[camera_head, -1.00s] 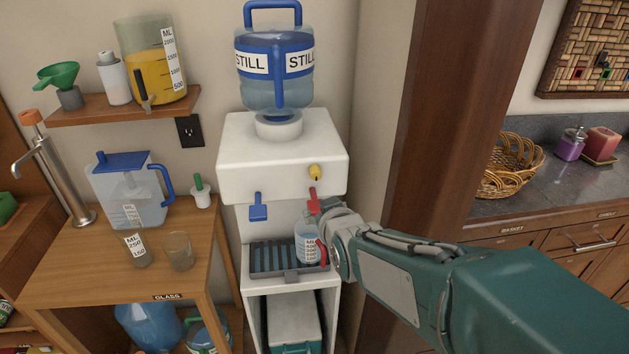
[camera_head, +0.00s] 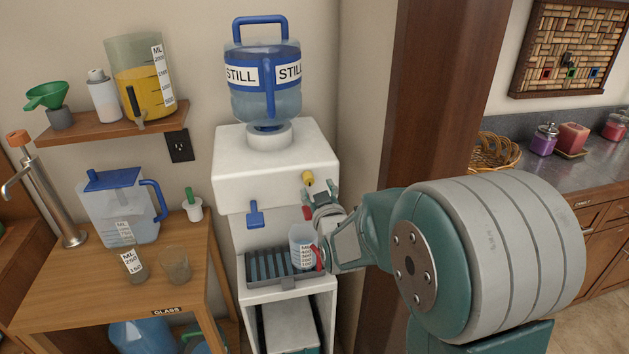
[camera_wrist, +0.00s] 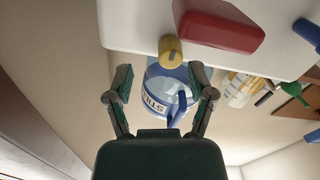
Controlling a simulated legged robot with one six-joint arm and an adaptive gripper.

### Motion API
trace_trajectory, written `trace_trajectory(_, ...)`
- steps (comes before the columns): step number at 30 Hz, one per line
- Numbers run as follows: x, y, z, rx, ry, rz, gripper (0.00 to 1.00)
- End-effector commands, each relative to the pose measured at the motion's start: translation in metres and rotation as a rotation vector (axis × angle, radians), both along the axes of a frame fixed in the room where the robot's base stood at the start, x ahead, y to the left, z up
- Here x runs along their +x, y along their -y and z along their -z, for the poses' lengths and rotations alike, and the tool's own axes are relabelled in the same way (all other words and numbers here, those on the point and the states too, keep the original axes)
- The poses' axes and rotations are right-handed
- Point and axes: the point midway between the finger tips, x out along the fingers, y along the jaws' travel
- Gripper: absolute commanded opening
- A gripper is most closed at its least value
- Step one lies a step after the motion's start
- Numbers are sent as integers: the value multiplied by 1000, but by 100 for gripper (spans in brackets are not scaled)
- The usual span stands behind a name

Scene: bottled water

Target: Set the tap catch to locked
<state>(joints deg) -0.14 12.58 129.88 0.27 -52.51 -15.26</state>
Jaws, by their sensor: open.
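The white water dispenser (camera_head: 262,160) carries a yellow knob (camera_head: 308,178) on its front, which I take as the tap catch. Its set position is not readable. In the wrist view the yellow knob (camera_wrist: 170,52) lies ahead of my gripper, near the gap's centre line. The red tap lever (camera_head: 307,213) is below the knob, partly hidden by my gripper; the wrist view shows it large as a red block (camera_wrist: 222,30). My gripper (camera_head: 320,191) is open and empty, fingers pointing up just below and right of the knob, apparently not touching it.
A blue tap lever (camera_head: 255,214) hangs to the left. A clear marked container (camera_head: 302,247) stands on the drip tray (camera_head: 280,281), close to my wrist. The STILL bottle (camera_head: 265,85) sits on top. A brown wooden post (camera_head: 420,110) rises on the right.

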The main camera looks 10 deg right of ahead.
Motion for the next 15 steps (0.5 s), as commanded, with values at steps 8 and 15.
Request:
trace_trajectory(8,36,0,1,1,-1,-2,70)
trace_trajectory(15,39,4,0,6,-1,0,70)
